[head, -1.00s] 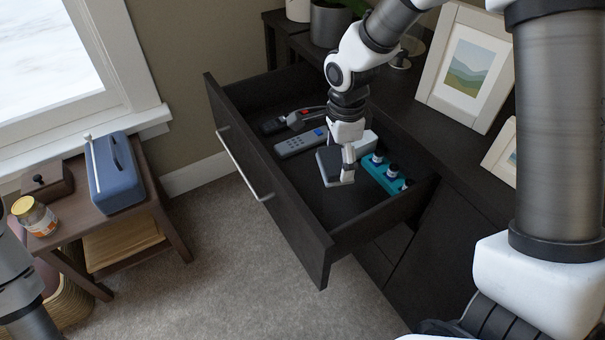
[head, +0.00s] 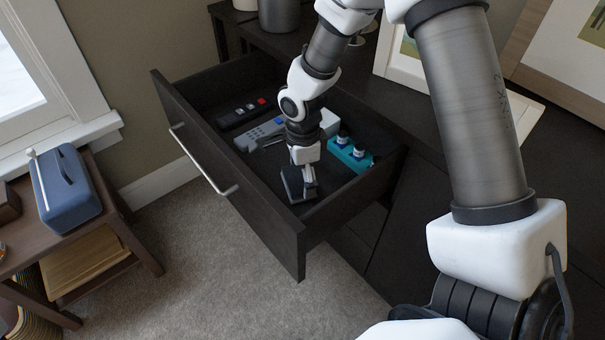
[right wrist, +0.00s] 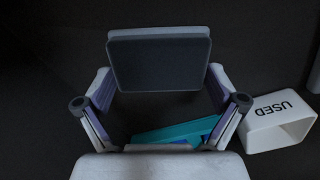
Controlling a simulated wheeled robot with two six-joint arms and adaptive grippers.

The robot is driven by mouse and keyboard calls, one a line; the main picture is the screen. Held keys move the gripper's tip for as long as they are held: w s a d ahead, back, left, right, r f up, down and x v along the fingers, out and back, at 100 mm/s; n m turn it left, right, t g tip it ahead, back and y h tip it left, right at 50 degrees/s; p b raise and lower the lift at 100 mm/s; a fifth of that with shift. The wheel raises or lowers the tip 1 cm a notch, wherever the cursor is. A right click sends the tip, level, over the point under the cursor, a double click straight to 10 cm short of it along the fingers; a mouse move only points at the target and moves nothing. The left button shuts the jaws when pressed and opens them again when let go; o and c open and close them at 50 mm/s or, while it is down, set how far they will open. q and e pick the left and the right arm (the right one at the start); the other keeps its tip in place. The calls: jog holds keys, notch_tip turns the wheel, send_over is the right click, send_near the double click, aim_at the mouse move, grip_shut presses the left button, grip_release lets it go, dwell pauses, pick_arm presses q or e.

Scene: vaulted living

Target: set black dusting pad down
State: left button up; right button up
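The black dusting pad (head: 294,187) is a dark, flat rectangular block at the front right inside the open drawer (head: 245,200). My right gripper (head: 305,172) reaches down into the drawer, directly over it. In the right wrist view the pad (right wrist: 160,65) sits between the two fingers of my right gripper (right wrist: 160,85), which press against its left and right edges. The pad is low, close to the drawer floor; whether it touches the floor I cannot tell. My left gripper is not in view.
In the drawer, a teal holder (head: 351,156) with dark-capped bottles stands to the right. A grey remote (head: 257,136) and a black device (head: 243,114) lie behind. A white holder marked USED (right wrist: 277,122) is close by. Frames stand on the cabinet.

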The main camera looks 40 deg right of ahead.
jog(key=shift+r, duration=0.15)
jog(key=shift+r+p, duration=0.3)
jog(key=shift+r, duration=0.05)
notch_tip(320, 180, up, 11)
jog(key=p, duration=0.4)
jog(key=shift+r, duration=0.2)
dwell(0.7)
